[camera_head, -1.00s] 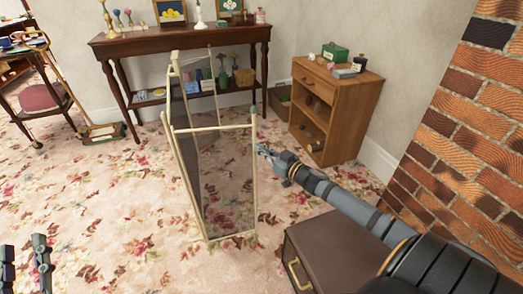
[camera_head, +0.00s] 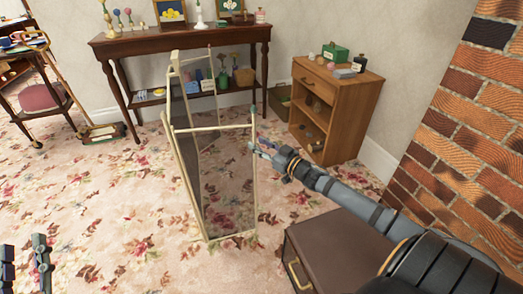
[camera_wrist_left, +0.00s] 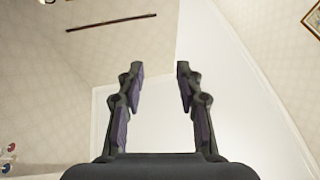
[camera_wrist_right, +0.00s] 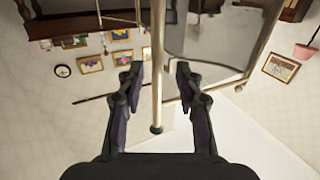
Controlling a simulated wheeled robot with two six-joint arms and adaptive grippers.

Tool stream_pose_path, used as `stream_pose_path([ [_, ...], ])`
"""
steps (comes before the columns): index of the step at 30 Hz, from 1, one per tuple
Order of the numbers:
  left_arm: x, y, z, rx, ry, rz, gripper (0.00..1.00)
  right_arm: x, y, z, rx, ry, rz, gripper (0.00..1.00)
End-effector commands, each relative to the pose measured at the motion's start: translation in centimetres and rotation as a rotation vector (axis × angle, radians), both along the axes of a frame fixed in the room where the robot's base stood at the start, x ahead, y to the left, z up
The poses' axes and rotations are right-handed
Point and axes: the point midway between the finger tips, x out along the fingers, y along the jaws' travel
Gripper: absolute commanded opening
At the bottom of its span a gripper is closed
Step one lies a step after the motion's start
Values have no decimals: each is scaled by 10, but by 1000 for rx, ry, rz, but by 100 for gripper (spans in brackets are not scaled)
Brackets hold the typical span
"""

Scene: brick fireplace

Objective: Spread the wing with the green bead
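A folding screen with cream posts and dark see-through panels (camera_head: 215,180) stands upright on the carpet, its wings folded at an angle. The green bead (camera_head: 253,109) tops the near right post of the front wing. It also shows in the right wrist view (camera_wrist_right: 156,129), where the cream post (camera_wrist_right: 157,60) runs between my fingers. My right gripper (camera_head: 254,147) is open beside this post, below the bead, with gaps visible on both sides of the post. My left gripper (camera_head: 40,265) is at the lower left, away from the screen; its wrist view (camera_wrist_left: 160,70) shows it open and empty.
A brown box (camera_head: 325,250) with a handle stands under my right arm. A wooden cabinet (camera_head: 345,95) stands behind right, a dark console table (camera_head: 180,40) behind the screen, and a brick wall (camera_head: 480,140) at right. Carpet left of the screen is clear.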

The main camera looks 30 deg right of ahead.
Motion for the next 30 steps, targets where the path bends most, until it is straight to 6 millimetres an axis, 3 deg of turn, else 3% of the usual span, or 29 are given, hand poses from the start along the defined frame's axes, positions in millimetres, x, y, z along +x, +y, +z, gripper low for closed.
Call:
stream_pose_path([
  [6,0,0,0,0,1,1,36,6,8,50,-7,-2,2,35],
  [12,0,0,-1,0,1,1,36,8,13,77,-1,0,0,35],
  [24,1,0,-2,-1,7,1,36,9,13,82,0,1,-2,35],
  [30,8,0,-16,4,81,3,36,9,12,83,0,0,-1,35],
])
